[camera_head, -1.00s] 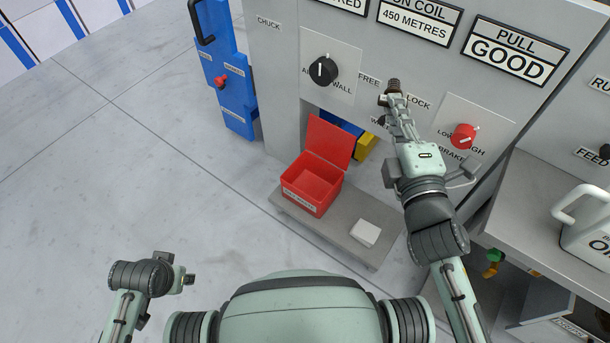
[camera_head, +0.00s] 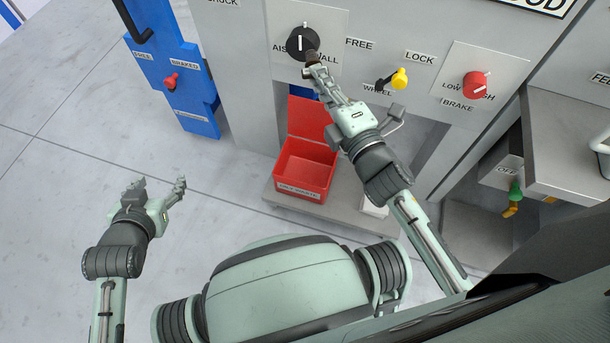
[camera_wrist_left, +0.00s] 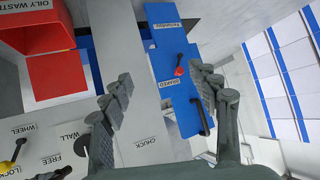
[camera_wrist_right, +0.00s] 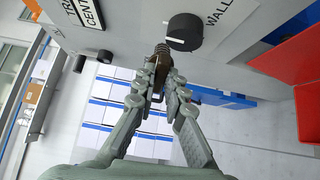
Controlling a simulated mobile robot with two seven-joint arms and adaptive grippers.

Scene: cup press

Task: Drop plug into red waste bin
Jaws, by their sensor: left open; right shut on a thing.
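A dark brown, ribbed plug (camera_head: 312,57) is held in the tips of my right gripper (camera_head: 317,72), which is shut on it. It also shows in the right wrist view (camera_wrist_right: 161,54), close to the black dial. The red waste bin (camera_head: 306,170) stands on a grey ledge with its lid raised at the back. In the head view the plug is above the bin's lid in the picture, clear of the opening. The bin also shows in the left wrist view (camera_wrist_left: 32,28). My left gripper (camera_head: 163,192) is open and empty, out over the floor to the left.
The black dial (camera_head: 300,43) is right by the plug on the grey machine front. A yellow lever (camera_head: 398,78) and a red knob (camera_head: 477,85) stick out to the right. A blue panel (camera_head: 168,68) stands left of the bin. The floor at left is clear.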

